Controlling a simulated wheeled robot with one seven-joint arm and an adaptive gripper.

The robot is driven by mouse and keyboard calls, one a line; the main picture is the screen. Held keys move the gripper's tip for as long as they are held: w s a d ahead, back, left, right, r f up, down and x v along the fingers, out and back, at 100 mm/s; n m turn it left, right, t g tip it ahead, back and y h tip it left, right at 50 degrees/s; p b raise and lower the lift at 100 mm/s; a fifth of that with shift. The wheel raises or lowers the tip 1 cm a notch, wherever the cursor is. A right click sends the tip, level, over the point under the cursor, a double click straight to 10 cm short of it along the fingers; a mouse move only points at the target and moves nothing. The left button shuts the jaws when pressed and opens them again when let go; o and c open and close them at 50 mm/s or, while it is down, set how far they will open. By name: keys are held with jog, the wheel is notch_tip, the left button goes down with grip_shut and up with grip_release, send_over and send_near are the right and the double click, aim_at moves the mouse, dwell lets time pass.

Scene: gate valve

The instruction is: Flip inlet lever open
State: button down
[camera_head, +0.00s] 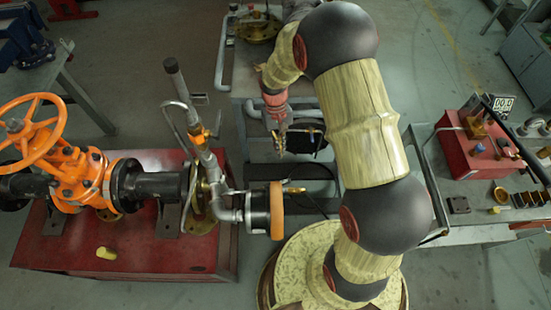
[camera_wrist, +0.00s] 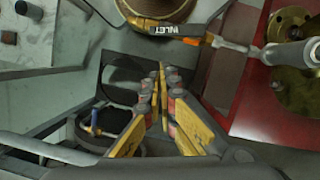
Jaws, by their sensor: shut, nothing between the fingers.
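In the wrist view, a black tag marked INLET (camera_wrist: 168,28) is at the top centre, next to an orange piece (camera_wrist: 190,41) on a thin grey bar.
The red bench (camera_head: 130,262) carries the orange handwheel valve (camera_head: 32,135) and a yellow object (camera_head: 106,253). An orange disc (camera_head: 276,211) ends the pipework near my base. A grey cabinet (camera_head: 254,75) stands behind my gripper. A red box (camera_head: 470,145) is on the right table.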

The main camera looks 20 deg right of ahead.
jog(key=s+b+x, duration=0.1)
jog(key=b+x, duration=0.2)
jog(key=x, duration=0.6)
jog(key=shift+s+t, duration=0.3)
dwell(0.3)
jog(key=shift+s+d+m+y+p, duration=0.2)
jog(key=shift+s+m+p, duration=0.4)
jog(key=shift+m, duration=0.25)
jog(key=shift+s+d+m+y+p, duration=0.2)
jog(key=shift+s+m+p, duration=0.4)
jog(key=shift+m, duration=0.25)
jog(key=shift+w, duration=0.1)
jog(key=shift+w+a, duration=0.15)
